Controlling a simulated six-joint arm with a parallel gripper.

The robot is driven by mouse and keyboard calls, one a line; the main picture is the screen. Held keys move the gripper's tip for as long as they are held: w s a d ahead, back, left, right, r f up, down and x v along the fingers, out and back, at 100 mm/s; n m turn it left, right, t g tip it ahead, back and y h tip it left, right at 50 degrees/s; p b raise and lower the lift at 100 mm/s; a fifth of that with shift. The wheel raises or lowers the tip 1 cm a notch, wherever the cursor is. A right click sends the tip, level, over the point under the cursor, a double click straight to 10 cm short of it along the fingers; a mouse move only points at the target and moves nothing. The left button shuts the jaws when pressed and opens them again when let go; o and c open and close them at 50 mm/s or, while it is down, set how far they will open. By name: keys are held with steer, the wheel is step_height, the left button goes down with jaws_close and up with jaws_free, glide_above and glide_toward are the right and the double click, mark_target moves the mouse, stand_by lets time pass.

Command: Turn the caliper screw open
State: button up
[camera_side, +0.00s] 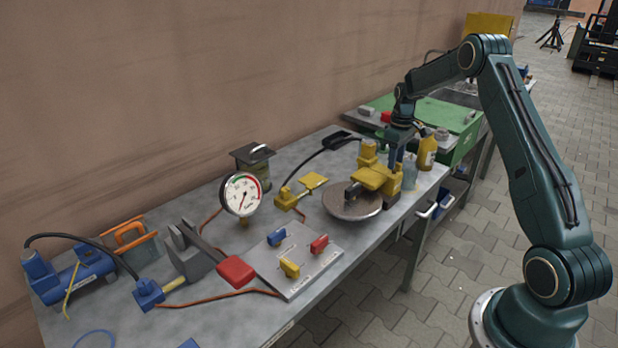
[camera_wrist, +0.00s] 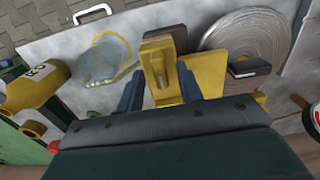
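The yellow caliper (camera_side: 372,178) stands over the edge of a grey brake disc (camera_side: 352,207) at the right part of the bench. In the wrist view, its raised yellow part (camera_wrist: 157,66) lies between my two dark fingers, with the disc (camera_wrist: 243,38) to the right. My gripper (camera_side: 397,153) points down at the back of the caliper. In the wrist view, my gripper (camera_wrist: 158,84) is open, one finger on each side of the yellow part. I cannot tell whether the fingers touch it. The caliper screw is not clearly distinguishable.
A pressure gauge (camera_side: 242,195), a panel (camera_side: 298,275) with coloured switches and a red-handled lever (camera_side: 236,271) occupy the left bench.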

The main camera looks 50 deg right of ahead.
step_height(320, 180, up, 13)
stand_by(0.6)
steer(key=shift+r, duration=0.15)
steer(key=s+a+r+t, duration=0.1)
steer(key=s+a+r, duration=0.4)
steer(key=a, duration=0.6)
steer(key=s+a+r+t, duration=0.1)
steer(key=s+a+r, duration=0.2)
steer(key=a+r, duration=0.6)
steer(key=s+a+f+t, duration=0.1)
steer(key=s+a+f, duration=0.1)
steer(key=s+a, duration=0.5)
steer(key=s+a+f+t, duration=0.2)
steer(key=s+a, duration=0.5)
steer(key=s, duration=0.5)
steer(key=shift+a+f+t, duration=0.25)
steer(key=shift+f+t, duration=0.05)
steer(key=shift+f, duration=0.3)
